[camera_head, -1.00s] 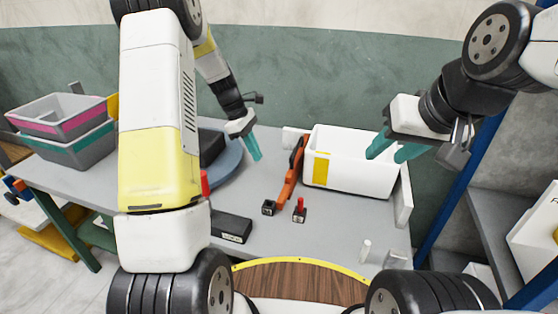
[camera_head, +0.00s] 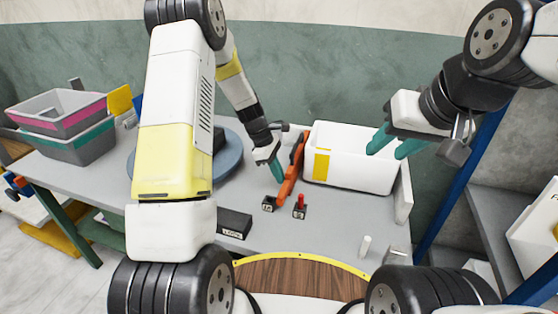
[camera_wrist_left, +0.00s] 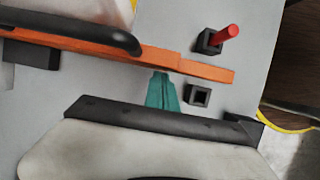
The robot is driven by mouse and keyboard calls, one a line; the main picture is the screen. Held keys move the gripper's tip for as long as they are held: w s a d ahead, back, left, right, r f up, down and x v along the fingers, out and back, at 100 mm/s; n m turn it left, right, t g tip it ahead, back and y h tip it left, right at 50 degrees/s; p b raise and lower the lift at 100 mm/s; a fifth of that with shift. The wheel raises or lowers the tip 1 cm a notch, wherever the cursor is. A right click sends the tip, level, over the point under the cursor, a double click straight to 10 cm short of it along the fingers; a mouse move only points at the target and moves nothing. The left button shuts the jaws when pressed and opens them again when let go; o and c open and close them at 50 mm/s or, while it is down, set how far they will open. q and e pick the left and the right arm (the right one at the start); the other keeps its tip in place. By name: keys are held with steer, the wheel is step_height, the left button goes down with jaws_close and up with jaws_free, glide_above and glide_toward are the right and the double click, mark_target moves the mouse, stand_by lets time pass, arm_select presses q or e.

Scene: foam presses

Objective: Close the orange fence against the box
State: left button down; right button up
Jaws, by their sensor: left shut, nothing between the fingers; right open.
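The orange fence (camera_head: 291,178) is a bar with a dark handle, beside the left end of the white box (camera_head: 345,178), which has a yellow stripe. Its far end is close to the box wall; its near end angles away, leaving a gap. My left gripper (camera_head: 279,173) is shut and empty, on the fence's left side. In the left wrist view its teal fingertips (camera_wrist_left: 162,92) are at the edge of the fence (camera_wrist_left: 190,66); whether they touch is unclear. My right gripper (camera_head: 386,152) is open, its fingers in front of the box's upper part.
A socket block with a red peg (camera_head: 300,206) and an empty black socket (camera_head: 268,203) stand by the fence's near end. A black block (camera_head: 235,225) lies nearer me. A blue round plate (camera_head: 228,160) is left. Stacked grey bins (camera_head: 65,140) stand far left.

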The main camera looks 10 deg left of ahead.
mark_target(288, 171)
arm_select(q)
steer(key=d, duration=0.3)
steer(key=shift+s+d, duration=0.4)
steer(key=s+a+r+m+t, duration=0.1)
steer(key=s+a+r+m, duration=0.1)
steer(key=r, duration=0.5)
steer(key=s+a+r+m+t, duration=0.1)
steer(key=s+a+r+m, duration=0.15)
steer(key=r, duration=0.45)
steer(key=s+a+r+m, duration=0.1)
steer(key=s+r+m, duration=0.15)
steer(key=r, duration=0.55)
steer(key=s+a+r+m+t+y, duration=0.1)
steer(key=s+r+m, duration=0.3)
steer(key=s, duration=0.5)
steer(key=s+a+r+m+t+y, duration=0.1)
steer(key=s+a+r+m+t, duration=0.2)
steer(key=s, duration=0.5)
steer(key=shift+s+a+r+m+t, duration=0.15)
steer(key=shift+s+r+m+t, duration=0.3)
steer(key=shift+m, duration=0.75)
